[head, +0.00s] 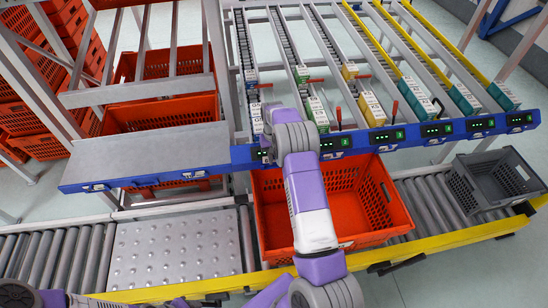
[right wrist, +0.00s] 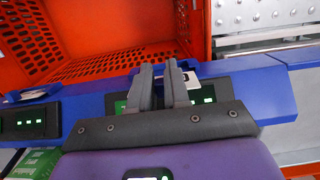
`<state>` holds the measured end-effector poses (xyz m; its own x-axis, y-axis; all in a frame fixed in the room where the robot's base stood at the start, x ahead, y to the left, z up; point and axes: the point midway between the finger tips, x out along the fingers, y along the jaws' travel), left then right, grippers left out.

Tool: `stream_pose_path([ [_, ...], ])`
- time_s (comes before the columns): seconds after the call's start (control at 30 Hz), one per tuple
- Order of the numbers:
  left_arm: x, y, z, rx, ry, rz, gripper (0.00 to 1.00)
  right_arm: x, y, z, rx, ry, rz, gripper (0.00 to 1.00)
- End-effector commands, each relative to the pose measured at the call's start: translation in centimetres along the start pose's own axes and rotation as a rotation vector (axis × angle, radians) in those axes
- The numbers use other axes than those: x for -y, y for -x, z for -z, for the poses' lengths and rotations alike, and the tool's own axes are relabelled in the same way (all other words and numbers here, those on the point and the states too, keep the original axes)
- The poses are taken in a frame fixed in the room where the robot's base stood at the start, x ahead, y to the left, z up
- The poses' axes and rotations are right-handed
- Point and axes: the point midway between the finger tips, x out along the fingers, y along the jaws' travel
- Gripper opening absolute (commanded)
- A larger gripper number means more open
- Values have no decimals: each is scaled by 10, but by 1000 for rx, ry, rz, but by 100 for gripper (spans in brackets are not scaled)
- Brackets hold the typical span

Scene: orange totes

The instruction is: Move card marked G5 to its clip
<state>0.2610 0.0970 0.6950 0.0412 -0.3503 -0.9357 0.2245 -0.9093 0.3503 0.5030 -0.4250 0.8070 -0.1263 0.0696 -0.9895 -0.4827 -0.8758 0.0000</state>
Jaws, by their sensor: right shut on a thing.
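My right gripper (right wrist: 160,72) is at the blue front rail (right wrist: 260,85), pointing at it. Its two fingers are close together, shut on a thin card (right wrist: 184,74), of which a small white and blue part shows by the fingertips. Its marking cannot be read. In the head view the right gripper (head: 268,150) is mostly hidden behind my own arm, at the rail (head: 215,157) near its leftmost green display. The clip there is mostly hidden, and I cannot tell whether the card touches it. My left gripper is not in view.
A large orange tote (head: 385,215) stands on the roller conveyor below the rail. A grey crate (head: 495,178) sits at the right. Sloped lanes hold boxes (head: 372,108) behind the rail. A grey shelf (head: 145,155) lies to the left.

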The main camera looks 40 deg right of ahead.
Motion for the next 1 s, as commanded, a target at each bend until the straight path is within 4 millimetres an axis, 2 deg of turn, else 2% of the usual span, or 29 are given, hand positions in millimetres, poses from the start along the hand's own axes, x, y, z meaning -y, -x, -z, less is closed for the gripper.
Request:
stream_pose_path([
  [1.0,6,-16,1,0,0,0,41,0,-26,4,1,0,0,2],
])
